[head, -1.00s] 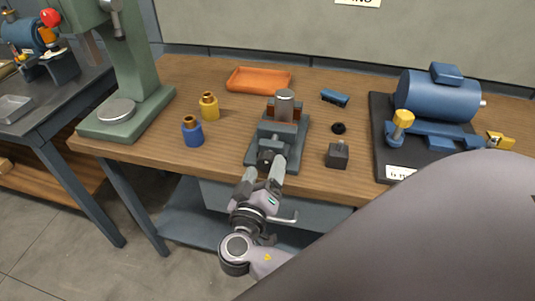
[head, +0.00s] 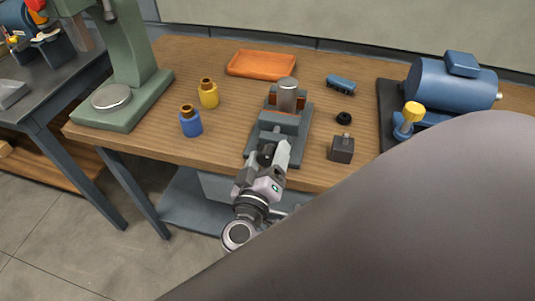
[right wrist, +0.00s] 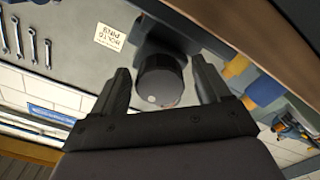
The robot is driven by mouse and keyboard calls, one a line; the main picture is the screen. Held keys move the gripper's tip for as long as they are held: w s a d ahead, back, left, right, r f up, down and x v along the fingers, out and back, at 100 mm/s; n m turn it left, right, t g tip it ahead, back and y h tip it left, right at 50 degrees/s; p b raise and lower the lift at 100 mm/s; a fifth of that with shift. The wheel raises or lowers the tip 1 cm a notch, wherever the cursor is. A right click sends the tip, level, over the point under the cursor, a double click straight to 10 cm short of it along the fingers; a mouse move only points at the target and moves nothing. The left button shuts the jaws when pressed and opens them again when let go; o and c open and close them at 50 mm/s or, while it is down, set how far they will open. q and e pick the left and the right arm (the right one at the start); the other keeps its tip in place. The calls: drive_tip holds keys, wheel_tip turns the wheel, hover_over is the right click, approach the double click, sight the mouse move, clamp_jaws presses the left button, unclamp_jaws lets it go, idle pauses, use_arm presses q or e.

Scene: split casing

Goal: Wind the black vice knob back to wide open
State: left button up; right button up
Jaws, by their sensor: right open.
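The grey vice (head: 281,124) stands on the wooden bench with a silver cylinder (head: 287,95) upright between its reddish-brown jaws. Its black knob (right wrist: 160,80) faces the bench's front edge; in the head view it is largely hidden by my gripper. My right gripper (head: 267,153) is at the front of the vice. Its jaws are open, with one finger on each side of the knob in the right wrist view. Gaps show between fingers and knob there; I cannot tell whether either touches. My left gripper is not in view.
An orange tray (head: 261,65) lies behind the vice. A yellow bottle (head: 208,94) and a blue bottle (head: 191,122) stand left. A dark block (head: 342,149), a black ring (head: 344,118) and a blue motor (head: 452,84) are right. My arm covers the lower right.

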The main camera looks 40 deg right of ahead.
drive_tip(key=c, duration=1)
drive_tip(key=shift+n+b, duration=0.3)
drive_tip(key=shift+c, duration=0.2)
drive_tip(key=o, duration=1)
drive_tip(key=shift+o, duration=0.2)
